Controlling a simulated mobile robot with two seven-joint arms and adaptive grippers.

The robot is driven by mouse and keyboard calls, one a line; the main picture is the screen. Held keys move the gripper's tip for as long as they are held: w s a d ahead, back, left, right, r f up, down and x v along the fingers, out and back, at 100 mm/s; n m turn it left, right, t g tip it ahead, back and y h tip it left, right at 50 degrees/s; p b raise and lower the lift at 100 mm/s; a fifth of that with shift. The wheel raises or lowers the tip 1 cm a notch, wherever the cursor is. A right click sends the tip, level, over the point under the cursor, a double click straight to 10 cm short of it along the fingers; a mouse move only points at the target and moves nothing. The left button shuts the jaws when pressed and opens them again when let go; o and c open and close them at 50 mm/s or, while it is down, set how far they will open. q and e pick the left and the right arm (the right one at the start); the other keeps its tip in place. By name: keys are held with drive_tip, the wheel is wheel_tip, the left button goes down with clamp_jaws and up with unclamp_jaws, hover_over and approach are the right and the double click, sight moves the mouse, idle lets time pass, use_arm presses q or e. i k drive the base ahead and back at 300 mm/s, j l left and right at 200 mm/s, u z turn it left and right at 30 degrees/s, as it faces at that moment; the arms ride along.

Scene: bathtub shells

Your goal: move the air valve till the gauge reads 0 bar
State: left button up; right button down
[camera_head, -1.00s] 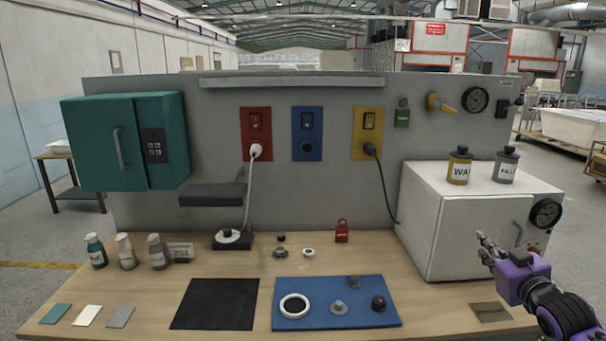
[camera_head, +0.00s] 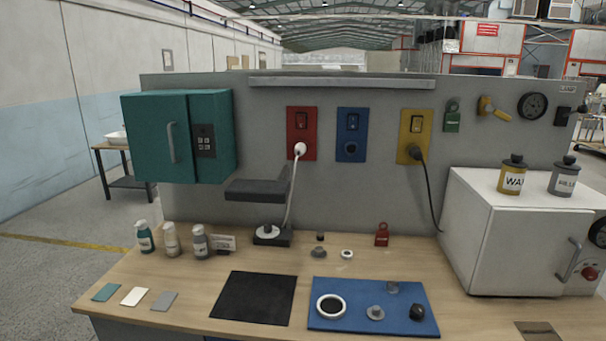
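The air valve is a yellow lever handle (camera_head: 494,109) on the grey back panel at the upper right, its handle slanting down to the right. A round dark gauge (camera_head: 532,106) is mounted just right of it; its reading is too small to tell. Another dark round dial (camera_head: 598,234) on the white box's front is cut by the right edge of the picture. Neither of my grippers is in view.
A white oven-like box (camera_head: 520,240) stands on the right of the bench below the valve, with a yellow bottle (camera_head: 513,175) and a grey bottle (camera_head: 563,177) on top. A green padlock-like tag (camera_head: 452,116) hangs left of the valve. The wooden bench front (camera_head: 200,275) is partly clear.

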sight(487, 107)
drive_tip(key=k+z, duration=0.1)
drive_tip(key=z, duration=1.1)
